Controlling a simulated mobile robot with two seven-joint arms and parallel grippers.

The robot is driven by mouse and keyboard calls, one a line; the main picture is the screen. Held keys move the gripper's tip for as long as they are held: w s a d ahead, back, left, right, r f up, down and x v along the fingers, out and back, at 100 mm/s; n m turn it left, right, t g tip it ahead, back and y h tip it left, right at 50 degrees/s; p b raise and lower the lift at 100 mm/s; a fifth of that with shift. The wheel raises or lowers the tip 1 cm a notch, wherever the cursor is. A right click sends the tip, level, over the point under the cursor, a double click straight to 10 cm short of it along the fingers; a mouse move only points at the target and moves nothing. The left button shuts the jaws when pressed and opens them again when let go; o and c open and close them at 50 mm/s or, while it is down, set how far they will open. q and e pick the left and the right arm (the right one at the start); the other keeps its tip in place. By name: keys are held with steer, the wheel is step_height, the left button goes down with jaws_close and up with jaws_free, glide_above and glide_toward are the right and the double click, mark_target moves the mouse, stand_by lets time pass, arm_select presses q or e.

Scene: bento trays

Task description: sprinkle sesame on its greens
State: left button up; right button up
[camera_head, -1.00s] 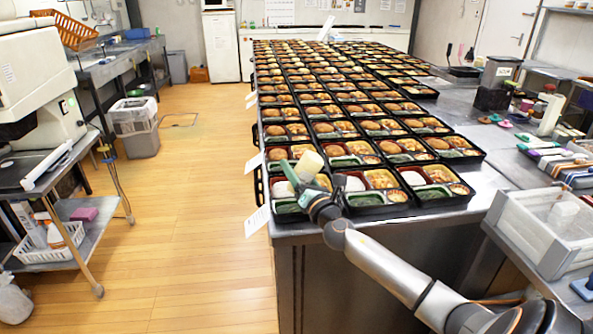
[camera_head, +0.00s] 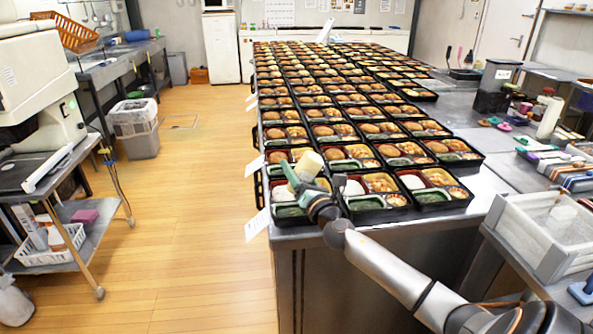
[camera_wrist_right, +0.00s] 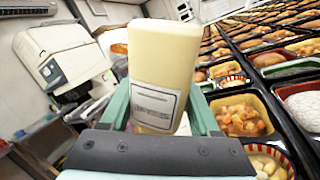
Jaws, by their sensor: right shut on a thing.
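My right gripper (camera_head: 296,176) is shut on a pale cream shaker with a label (camera_head: 309,165), which also shows between the fingers in the right wrist view (camera_wrist_right: 165,65). The shaker is tilted in the head view, above the nearest left bento tray (camera_head: 291,222). Dark greens (camera_head: 290,211) lie in the front compartment of that tray, just below the gripper. Greens also show in the tray to its right (camera_head: 364,204) and in the one beyond (camera_head: 432,195). I cannot make out any sesame on the greens. My left gripper is out of view.
Rows of filled bento trays cover the long steel table (camera_head: 480,187). White paper slips (camera_head: 257,224) hang off its left edge. A clear-walled bin (camera_head: 545,225) stands at the right.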

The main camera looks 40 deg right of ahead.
steer(key=shift+f, duration=0.75)
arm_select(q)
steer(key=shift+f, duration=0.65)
arm_select(e)
steer(key=shift+r, duration=0.2)
arm_select(q)
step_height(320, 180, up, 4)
steer(key=p, duration=0.3)
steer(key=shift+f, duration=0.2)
arm_select(e)
step_height(320, 180, up, 4)
steer(key=shift+f, duration=0.25)
arm_select(q)
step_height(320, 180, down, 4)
steer(key=b, duration=0.3)
arm_select(e)
step_height(320, 180, down, 4)
steer(key=shift+r, duration=0.1)
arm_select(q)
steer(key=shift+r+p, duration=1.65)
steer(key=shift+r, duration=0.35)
arm_select(e)
steer(key=shift+r, duration=1.9)
steer(key=shift+r, duration=0.1)
